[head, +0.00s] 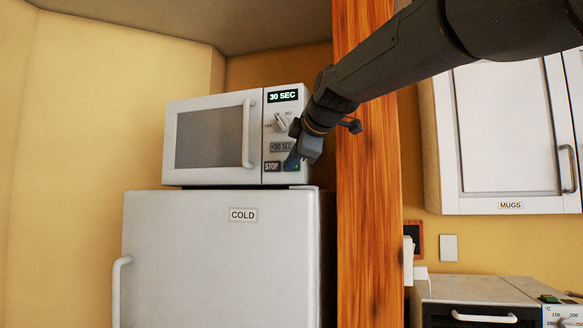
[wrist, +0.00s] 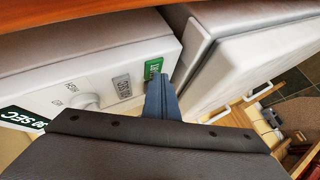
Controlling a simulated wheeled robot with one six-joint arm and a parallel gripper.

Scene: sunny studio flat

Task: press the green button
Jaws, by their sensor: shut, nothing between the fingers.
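The green button (wrist: 153,68) sits on the front panel of the white microwave (head: 184,168), at the panel's lower right. In the head view only a little of the green button (head: 296,167) shows beside my fingers. My gripper (head: 291,163) is shut and empty, its fingertips pointing down and left at the button. In the wrist view the tips of my gripper (wrist: 157,82) are right by the button's edge; I cannot tell whether they touch it. The display (head: 283,97) reads 30 SEC.
The STOP button (head: 272,166) is just left of the green one, with a grey +30 SEC button (head: 281,147) and a dial (head: 281,122) above. The microwave stands on a fridge (head: 190,260) labelled COLD. A wooden post (head: 362,230) rises close on the right.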

